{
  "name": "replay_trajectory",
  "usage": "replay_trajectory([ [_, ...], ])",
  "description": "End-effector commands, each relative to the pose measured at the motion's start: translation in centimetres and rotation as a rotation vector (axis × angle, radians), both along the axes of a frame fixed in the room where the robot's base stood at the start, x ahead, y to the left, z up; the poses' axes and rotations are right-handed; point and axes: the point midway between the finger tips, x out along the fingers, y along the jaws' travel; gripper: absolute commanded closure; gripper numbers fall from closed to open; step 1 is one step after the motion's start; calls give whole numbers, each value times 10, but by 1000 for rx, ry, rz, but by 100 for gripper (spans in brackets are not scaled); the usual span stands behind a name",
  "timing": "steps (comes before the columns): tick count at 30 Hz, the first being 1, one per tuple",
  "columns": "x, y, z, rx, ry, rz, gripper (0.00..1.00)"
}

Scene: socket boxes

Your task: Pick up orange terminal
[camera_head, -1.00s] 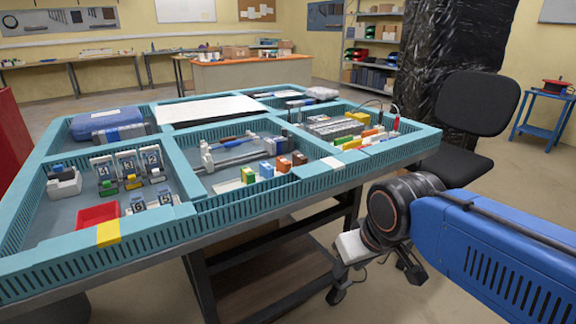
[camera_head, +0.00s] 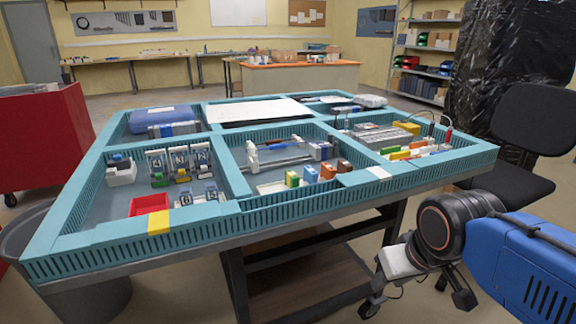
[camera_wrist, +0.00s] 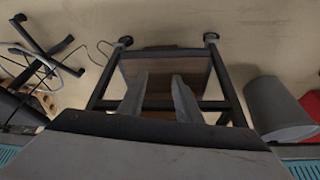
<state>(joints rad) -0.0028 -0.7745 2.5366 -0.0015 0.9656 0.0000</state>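The orange terminal (camera_head: 328,172) is a small block in the front middle compartment of the turquoise divided tray (camera_head: 200,226). It stands in a row with a green terminal (camera_head: 292,179), a blue one (camera_head: 310,175) and a brown one (camera_head: 344,167). My gripper (camera_wrist: 159,86) shows two grey fingers apart in the wrist view, with nothing between them. In the head view my wrist is low at the right, in front of the table and well away from the terminals. The wrist view shows no terminal.
Numbered sockets and a red bin (camera_head: 150,205) are in the left compartment. More coloured blocks sit in the right compartment. A black chair (camera_head: 532,120) stands to the right, a red cabinet (camera_head: 40,140) to the left. A grey waste bin (camera_wrist: 275,105) is beside the table.

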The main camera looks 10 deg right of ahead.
Motion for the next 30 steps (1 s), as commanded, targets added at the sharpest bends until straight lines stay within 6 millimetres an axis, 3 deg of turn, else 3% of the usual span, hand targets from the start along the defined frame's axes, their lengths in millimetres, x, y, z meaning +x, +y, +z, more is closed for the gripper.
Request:
replay_trajectory([
  [14,0,0,0,0,0,0,69],
  [18,3,0,4,4,3,-9,40],
  [19,5,0,7,8,6,-16,38],
  [23,23,2,32,39,31,-86,38],
  [30,78,7,103,126,105,-316,38],
])
